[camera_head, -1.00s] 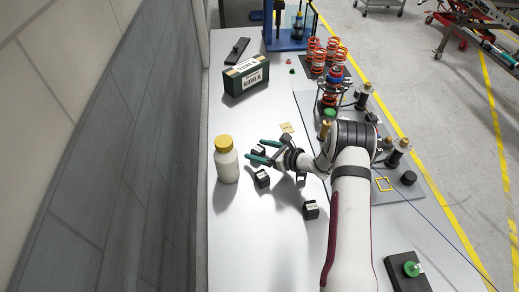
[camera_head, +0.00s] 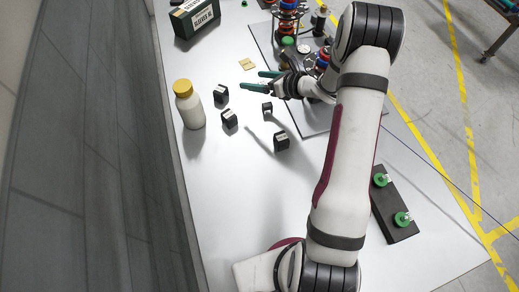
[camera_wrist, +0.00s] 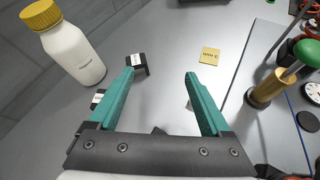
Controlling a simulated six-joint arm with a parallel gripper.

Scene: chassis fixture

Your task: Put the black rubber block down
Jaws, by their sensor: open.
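Several small black blocks with white labels stand on the pale table, and I cannot tell which is the rubber one. In the head view one block (camera_head: 221,94) stands right of the white bottle, with a second (camera_head: 229,119) just below it. A third (camera_head: 267,108) and a fourth (camera_head: 281,142) stand further right. My gripper (camera_head: 252,80) is open, its teal fingers apart and empty, to the right of the first block. In the wrist view a block (camera_wrist: 138,63) lies beyond the left fingertip, and another (camera_wrist: 97,98) is partly hidden by the left finger.
A white bottle with a yellow cap (camera_head: 190,106) stands at the left table edge. A yellow label card (camera_head: 247,64) lies flat near the fingers. A dark green box (camera_head: 195,16) is at the back. A grey plate with upright parts (camera_head: 315,122) lies right.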

